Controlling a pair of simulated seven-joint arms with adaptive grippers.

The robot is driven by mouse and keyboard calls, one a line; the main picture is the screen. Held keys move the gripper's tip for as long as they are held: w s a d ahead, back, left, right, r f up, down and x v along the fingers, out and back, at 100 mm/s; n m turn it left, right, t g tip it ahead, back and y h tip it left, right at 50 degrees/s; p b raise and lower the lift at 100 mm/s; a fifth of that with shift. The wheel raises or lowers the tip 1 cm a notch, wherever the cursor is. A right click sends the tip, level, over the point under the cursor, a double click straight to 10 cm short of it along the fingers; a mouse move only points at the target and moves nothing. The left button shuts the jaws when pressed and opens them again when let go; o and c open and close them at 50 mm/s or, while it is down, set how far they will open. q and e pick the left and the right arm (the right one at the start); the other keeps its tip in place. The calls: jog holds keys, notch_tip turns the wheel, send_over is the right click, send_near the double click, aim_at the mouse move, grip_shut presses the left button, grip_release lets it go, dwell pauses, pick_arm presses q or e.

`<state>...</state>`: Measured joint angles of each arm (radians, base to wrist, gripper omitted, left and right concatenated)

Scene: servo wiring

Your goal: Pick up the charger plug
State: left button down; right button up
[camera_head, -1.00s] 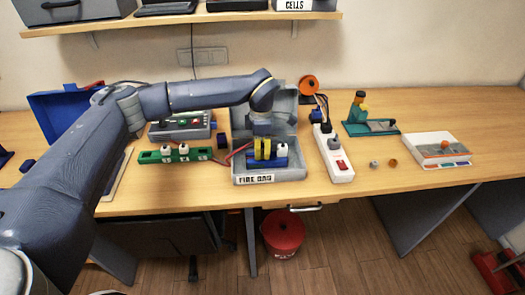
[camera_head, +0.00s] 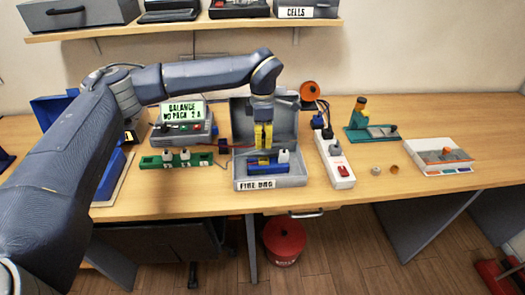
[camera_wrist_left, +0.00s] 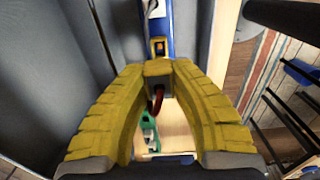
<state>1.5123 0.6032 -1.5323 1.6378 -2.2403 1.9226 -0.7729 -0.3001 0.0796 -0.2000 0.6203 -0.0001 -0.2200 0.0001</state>
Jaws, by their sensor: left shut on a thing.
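My left gripper (camera_head: 263,136) has yellow fingers pointing down above the grey fire bag box (camera_head: 270,183). In the left wrist view, its fingertips (camera_wrist_left: 158,68) are shut on a small yellowish plug (camera_wrist_left: 158,69) with a dark red lead, which I take as the charger plug. The plug is mostly hidden by the fingers in the head view. A blue battery pack (camera_head: 262,168) lies in the box below the fingers. Its yellow connector (camera_wrist_left: 158,46) shows just beyond the held plug in the left wrist view. My right gripper is not in view.
The charger (camera_head: 184,130) has a lit screen reading "BALANCE NO PACK 2 A". A green board (camera_head: 152,162) with white plugs lies before it. A white power strip (camera_head: 335,171) stands right of the box. The table's right front is mostly clear.

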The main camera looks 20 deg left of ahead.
pick_arm(q)
notch_tip(320, 180, up, 13)
dwell(0.4)
jog(key=shift+f, duration=0.1)
